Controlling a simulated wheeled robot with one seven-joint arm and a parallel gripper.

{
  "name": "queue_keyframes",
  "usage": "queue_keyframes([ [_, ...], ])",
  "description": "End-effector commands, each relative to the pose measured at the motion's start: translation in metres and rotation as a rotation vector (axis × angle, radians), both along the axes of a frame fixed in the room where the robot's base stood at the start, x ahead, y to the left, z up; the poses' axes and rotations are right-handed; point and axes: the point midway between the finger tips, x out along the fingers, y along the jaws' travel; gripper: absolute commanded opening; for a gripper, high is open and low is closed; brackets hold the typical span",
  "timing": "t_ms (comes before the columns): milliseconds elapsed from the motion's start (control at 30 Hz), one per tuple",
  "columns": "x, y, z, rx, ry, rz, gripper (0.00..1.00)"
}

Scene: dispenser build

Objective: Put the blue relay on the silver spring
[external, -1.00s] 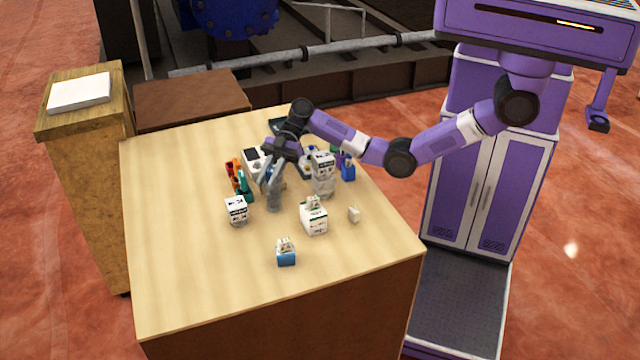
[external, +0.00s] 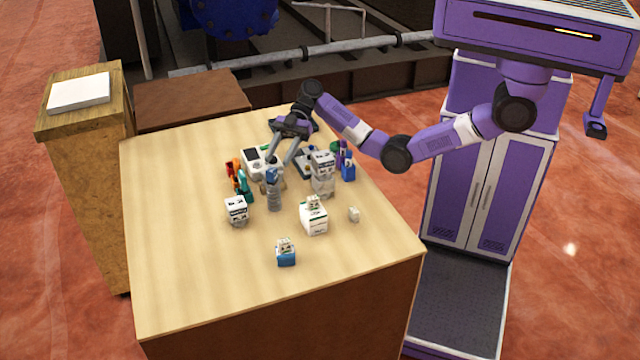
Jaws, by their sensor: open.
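A silver spring (external: 274,200) stands upright on the table, among the cluster of parts. A small blue piece (external: 272,175), which looks like the blue relay, sits on top of it; whether it is exactly centred is too small to tell. My gripper (external: 279,160) is open, with its fingers pointing down just above and behind the blue piece. It appears empty and apart from the piece. Another blue part with a white top (external: 286,254) stands near the front of the table.
A white printed cube (external: 236,209) stands left of the spring. A tall white-and-silver stack (external: 323,174) is close behind.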

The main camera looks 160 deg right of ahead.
Motion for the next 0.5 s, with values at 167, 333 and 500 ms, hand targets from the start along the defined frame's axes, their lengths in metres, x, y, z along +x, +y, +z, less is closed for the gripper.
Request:
queue_keyframes([
  [167,-0.025,-0.001,0.009,-0.002,0.0,-0.001,0.43],
  [333,-0.035,0.0,0.015,-0.001,0.0,-0.001,0.43],
  [500,-0.036,0.0,0.016,0.0,0.0,0.0,0.43],
])
